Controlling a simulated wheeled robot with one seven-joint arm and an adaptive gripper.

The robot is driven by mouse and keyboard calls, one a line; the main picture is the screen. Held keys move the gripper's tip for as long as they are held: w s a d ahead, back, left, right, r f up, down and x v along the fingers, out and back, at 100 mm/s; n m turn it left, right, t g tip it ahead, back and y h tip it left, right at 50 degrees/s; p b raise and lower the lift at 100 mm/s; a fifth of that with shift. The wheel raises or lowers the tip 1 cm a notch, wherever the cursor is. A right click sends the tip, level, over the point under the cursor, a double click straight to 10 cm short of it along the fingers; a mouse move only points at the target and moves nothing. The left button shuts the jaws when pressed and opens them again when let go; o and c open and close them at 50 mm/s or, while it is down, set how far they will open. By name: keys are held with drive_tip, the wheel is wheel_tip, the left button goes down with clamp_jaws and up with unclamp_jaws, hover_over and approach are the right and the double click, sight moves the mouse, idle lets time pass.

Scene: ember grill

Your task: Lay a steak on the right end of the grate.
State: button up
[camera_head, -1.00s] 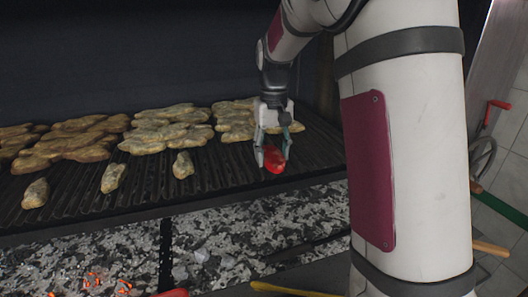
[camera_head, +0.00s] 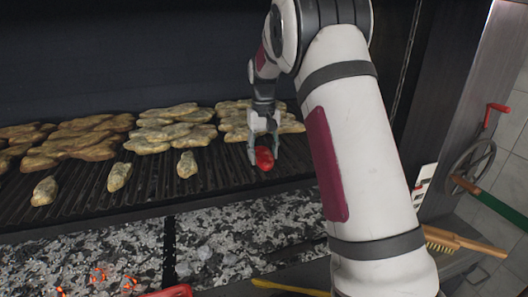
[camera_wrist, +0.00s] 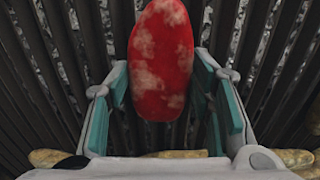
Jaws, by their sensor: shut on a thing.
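My gripper (camera_head: 263,148) is shut on a red raw steak (camera_head: 264,159) with pale marbling. It is over the right part of the dark ribbed grate (camera_head: 225,176), in front of a group of browned pieces. The wrist view shows the steak (camera_wrist: 162,60) upright between the two teal-lined fingers, with grate bars behind it. I cannot tell whether its lower end touches the bars. Bare bars lie around it; my arm hides the grate's far right end in the head view.
Browned pieces lie in groups along the back of the grate (camera_head: 175,125), with several single ones (camera_head: 187,165) in front. Ash and glowing embers (camera_head: 100,273) lie below. A crank wheel (camera_head: 470,165) and a wooden-handled brush (camera_head: 465,243) are at the right.

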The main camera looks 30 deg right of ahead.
sight(264, 154)
drive_tip(key=shift+f, duration=0.1)
drive_tip(key=o, duration=1.3)
wheel_tip(264, 154, up, 8)
drive_tip(key=shift+f+b, duration=0.1)
drive_tip(key=shift+b, duration=0.55)
drive_tip(key=shift+s, duration=0.1)
